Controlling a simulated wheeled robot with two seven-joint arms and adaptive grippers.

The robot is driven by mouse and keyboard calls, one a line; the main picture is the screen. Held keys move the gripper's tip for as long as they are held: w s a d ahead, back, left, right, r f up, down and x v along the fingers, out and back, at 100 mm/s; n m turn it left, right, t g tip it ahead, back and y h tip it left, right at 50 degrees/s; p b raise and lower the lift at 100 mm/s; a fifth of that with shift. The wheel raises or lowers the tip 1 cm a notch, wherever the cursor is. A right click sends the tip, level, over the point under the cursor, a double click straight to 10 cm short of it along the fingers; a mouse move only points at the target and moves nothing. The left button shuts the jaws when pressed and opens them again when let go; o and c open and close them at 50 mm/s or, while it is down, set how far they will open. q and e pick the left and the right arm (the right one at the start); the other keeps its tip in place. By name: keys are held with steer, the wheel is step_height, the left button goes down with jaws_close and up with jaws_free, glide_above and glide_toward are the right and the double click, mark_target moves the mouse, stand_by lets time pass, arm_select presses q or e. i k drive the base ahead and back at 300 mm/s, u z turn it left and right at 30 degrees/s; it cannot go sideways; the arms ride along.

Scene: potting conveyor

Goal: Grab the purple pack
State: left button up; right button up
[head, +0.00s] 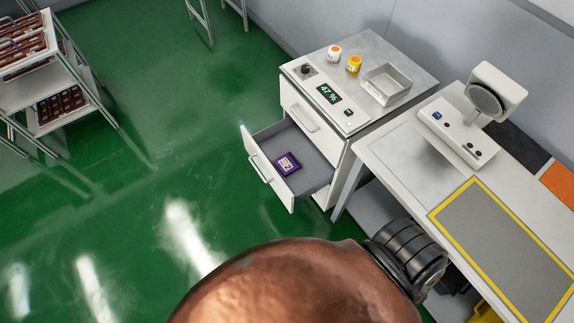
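The purple pack (288,163) is a small, flat purple packet with a white printed label. Nothing covers the pack. Neither of my grippers is in view, so I cannot see whether they are open or shut.
On the cabinet top stand a white jar (334,53), a yellow jar (354,64), a metal tray (386,85) and a display (328,94) reading 47 %. A workbench (398,160) adjoins on the right. A rack (48,75) stands far left. Green floor left of the drawer is clear.

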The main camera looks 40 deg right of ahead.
mark_target(287, 164)
steer(key=u, duration=0.1)
steer(key=k, duration=0.8)
steer(key=u, duration=1.15)
steer(key=i, duration=1.7)
steer(key=z, duration=1.4)
steer(key=i, duration=0.85)
steer(key=z, duration=1.1)
steer(key=i, duration=0.2)
steer(key=z, duration=0.2)
